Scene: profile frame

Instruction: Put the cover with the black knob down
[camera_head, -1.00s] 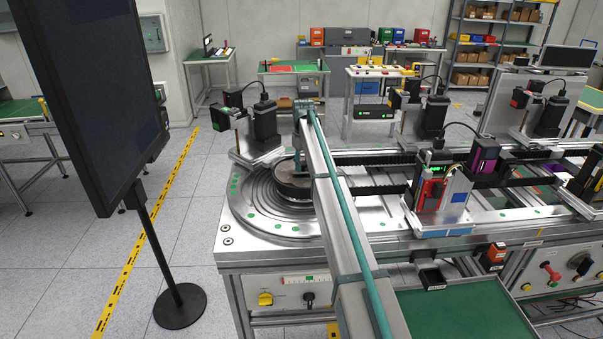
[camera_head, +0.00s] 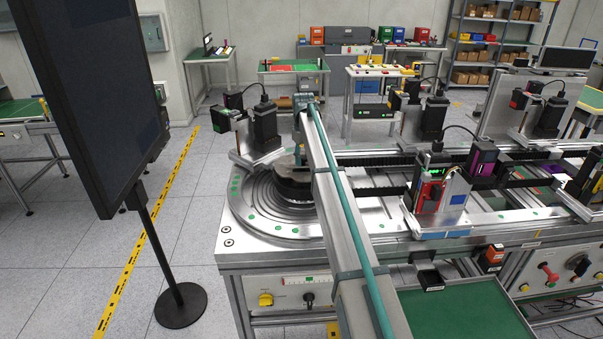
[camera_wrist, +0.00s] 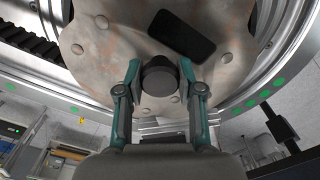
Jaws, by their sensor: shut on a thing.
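The cover (camera_wrist: 110,68) is a round, worn, brownish-grey plate with several bolt heads, seen from above in the wrist view. Its black knob (camera_wrist: 158,77) sits between the two teal fingers of my gripper (camera_wrist: 160,75), which is shut on it. A dark rounded oblong (camera_wrist: 182,35) shows on the cover's face beside the knob. In the head view the cover (camera_head: 295,189) is a dark disc at the ringed round plate (camera_head: 243,196), partly hidden by my arm. I cannot tell whether its underside touches the plate.
A black upright device (camera_head: 264,125) stands behind the round plate. Rails and a carriage with a red-and-black unit (camera_head: 432,192) lie to the right. A green tray (camera_head: 465,310) is at the front right. A large screen (camera_head: 95,90) stands at left.

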